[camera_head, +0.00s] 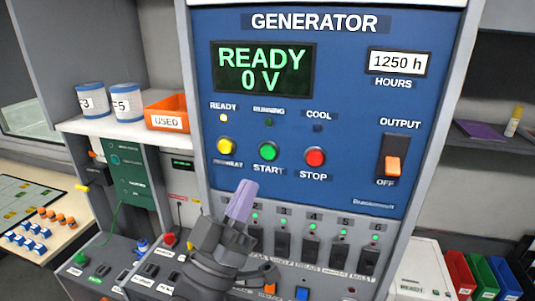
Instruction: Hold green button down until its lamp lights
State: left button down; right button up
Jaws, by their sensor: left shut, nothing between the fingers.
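The green button (268,151) labelled START sits on the blue generator panel (350,180), between a yellow button (224,146) and a red STOP button (314,157). Above it the RUNNING lamp (269,122) is dark green and looks unlit. The display (262,70) reads READY, 0 V. My left gripper (245,187) is shut and empty, its pale purple fingers pointing up, below and slightly left of the green button in the picture. A gap shows between the fingertips and the button. My right gripper is not in view.
The OUTPUT switch (393,165) is at the panel's right, by OFF. A row of black switches (312,248) with small green lights lies below the panel, partly behind my left arm. An orange USED bin (167,112) and two cans (124,103) stand on the left shelf.

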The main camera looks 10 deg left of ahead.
aim_at(268, 152)
pick_arm(q)
jog(key=w+b, duration=0.2)
jog(key=w, duration=0.5)
jog(key=shift+w+d, duration=0.15)
jog(key=shift+w, duration=0.1)
dwell(1.7)
jog(key=shift+w, duration=0.35)
jog(key=shift+w+b, duration=0.3)
jog(key=shift+w, duration=0.05)
dwell(0.6)
dwell(1.1)
jog(key=shift+s+p, duration=0.45)
jog(key=shift+s, duration=0.35)
